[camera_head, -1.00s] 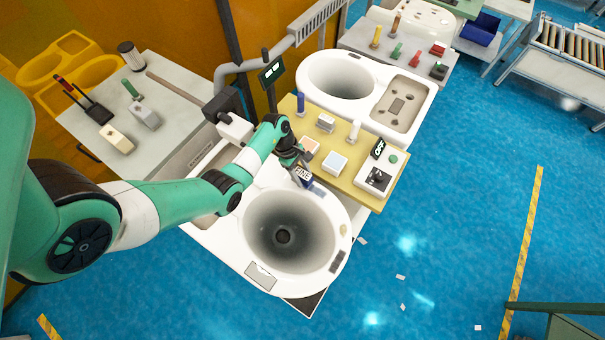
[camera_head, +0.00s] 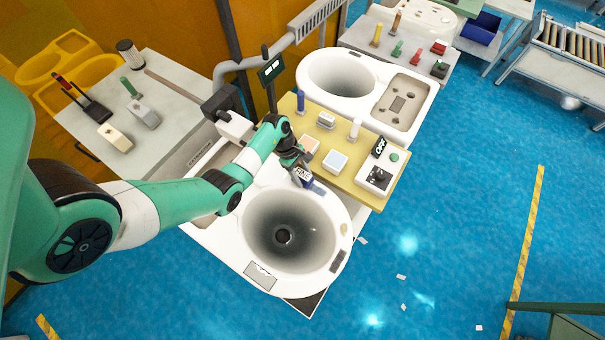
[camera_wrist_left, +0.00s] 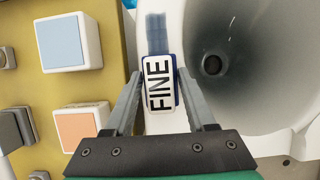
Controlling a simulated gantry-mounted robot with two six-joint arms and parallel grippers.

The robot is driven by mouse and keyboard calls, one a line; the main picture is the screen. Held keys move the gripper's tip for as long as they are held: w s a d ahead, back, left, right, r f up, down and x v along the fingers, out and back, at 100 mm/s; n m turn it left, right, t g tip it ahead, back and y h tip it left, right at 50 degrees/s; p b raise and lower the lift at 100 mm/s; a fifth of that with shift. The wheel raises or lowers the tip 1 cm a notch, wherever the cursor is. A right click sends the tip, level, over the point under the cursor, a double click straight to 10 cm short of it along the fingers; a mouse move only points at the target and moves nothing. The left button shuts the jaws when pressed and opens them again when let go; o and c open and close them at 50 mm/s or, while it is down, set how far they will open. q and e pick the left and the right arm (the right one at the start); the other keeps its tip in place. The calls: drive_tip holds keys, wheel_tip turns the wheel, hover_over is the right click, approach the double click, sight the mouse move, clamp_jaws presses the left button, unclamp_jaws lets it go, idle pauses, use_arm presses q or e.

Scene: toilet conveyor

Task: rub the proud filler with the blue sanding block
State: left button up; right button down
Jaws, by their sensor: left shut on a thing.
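My left gripper (camera_head: 297,163) is shut on the sanding block (camera_head: 304,174), which has a white face marked FINE and a blue edge. In the left wrist view the block (camera_wrist_left: 159,84) sits between the two fingers (camera_wrist_left: 157,100), over the white toilet rim. A blue-grey streaked patch (camera_wrist_left: 157,30) lies on the rim just beyond the block. Whether the block touches the rim is unclear. The toilet bowl (camera_head: 290,232) opens beside it. A small beige spot (camera_head: 343,229) is on the rim's right side; I cannot tell which mark is the filler. My right gripper is out of view.
A tan board (camera_head: 338,180) beside the rim holds an orange-topped block (camera_head: 309,144), a light-blue-topped block (camera_head: 335,161), upright bottles and a switch box (camera_head: 376,178). A grey tool table (camera_head: 165,115) stands at left. Open blue floor lies to the right.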

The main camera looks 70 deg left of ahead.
sight(310, 179)
use_arm(q)
drive_tip(key=shift+w+d+r+p, duration=0.1)
drive_tip(key=shift+w+d+p, duration=0.15)
drive_tip(key=shift+w+d, duration=0.35)
drive_tip(key=shift+w+d+r+p, duration=0.1)
drive_tip(key=shift+w+d+p, duration=0.25)
drive_tip(key=shift+d, duration=0.4)
drive_tip(key=shift+w+d+f, duration=0.2)
drive_tip(key=shift+w+d, duration=0.85)
drive_tip(key=shift+d, duration=0.3)
drive_tip(key=shift+w+d+f, duration=0.2)
drive_tip(key=shift+w+d, duration=0.8)
drive_tip(key=shift+d, duration=0.35)
drive_tip(key=shift+f, duration=0.15)
drive_tip(key=shift+s+a+f, duration=0.1)
drive_tip(key=shift+s+a, duration=0.4)
drive_tip(key=shift+a, duration=0.2)
drive_tip(key=shift+s+a+f, duration=0.1)
drive_tip(key=shift+s+a, duration=0.4)
drive_tip(key=shift+a, duration=0.15)
drive_tip(key=shift+s+a+r+p, duration=0.1)
drive_tip(key=shift+s+a+p, duration=0.4)
drive_tip(key=shift+s+a, duration=0.45)
drive_tip(key=shift+c, duration=0.6)
drive_tip(key=shift+s+a, duration=0.55)
drive_tip(key=shift+a, duration=0.35)
drive_tip(key=shift+s+a, duration=0.55)
drive_tip(key=shift+a, duration=0.3)
drive_tip(key=shift+r, duration=0.1)
